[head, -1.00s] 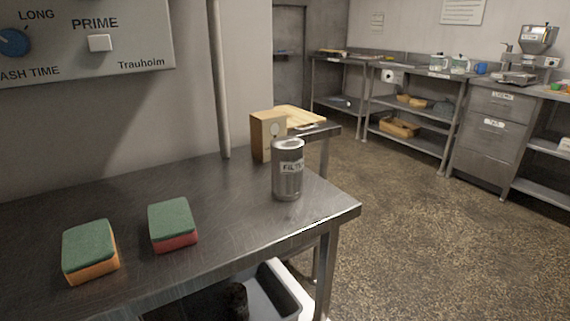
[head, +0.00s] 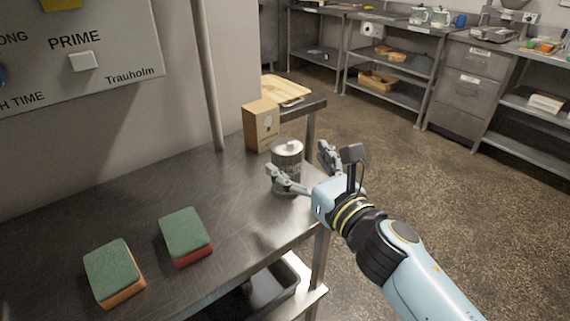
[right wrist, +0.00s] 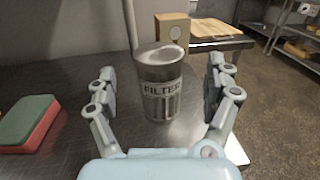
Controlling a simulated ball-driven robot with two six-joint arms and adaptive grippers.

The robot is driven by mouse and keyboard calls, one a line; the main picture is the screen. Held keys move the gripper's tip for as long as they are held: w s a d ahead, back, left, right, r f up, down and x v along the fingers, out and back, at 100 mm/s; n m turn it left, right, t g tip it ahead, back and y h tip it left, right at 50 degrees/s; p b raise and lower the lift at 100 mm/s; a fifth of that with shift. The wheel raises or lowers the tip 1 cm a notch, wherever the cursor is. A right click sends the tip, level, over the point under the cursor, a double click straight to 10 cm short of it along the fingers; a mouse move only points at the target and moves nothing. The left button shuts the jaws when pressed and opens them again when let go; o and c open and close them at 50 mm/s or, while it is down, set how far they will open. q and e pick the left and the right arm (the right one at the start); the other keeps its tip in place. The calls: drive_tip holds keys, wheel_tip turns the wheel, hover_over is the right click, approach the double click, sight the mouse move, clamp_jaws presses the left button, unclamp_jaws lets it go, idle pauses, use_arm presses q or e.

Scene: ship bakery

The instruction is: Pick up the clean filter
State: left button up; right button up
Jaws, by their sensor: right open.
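The filter (head: 287,152) is a shiny metal canister standing upright near the right end of the steel table. In the right wrist view the filter (right wrist: 160,82) shows its "FILTER" label and stands between the spread fingers. My right gripper (head: 299,168) is open at the filter, with one finger on either side of it. In the right wrist view my right gripper (right wrist: 161,92) shows gaps on both sides of the canister, so it holds nothing. The lower part of the canister is partly hidden by a finger in the head view. My left gripper is not in view.
Two green-topped sponges, one orange (head: 114,272) and one red (head: 186,236), lie on the steel table (head: 100,220). A cardboard box (head: 262,125) stands behind the filter. A dark bin (head: 272,292) sits below the table. A control panel hangs on the wall.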

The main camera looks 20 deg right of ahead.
sight(286, 151)
drive_tip(key=w, duration=0.2)
drive_tip(key=w+a, duration=0.1)
drive_tip(key=w, duration=0.2)
drive_tip(key=shift+f, duration=0.2)
drive_tip(key=c, duration=1.5)
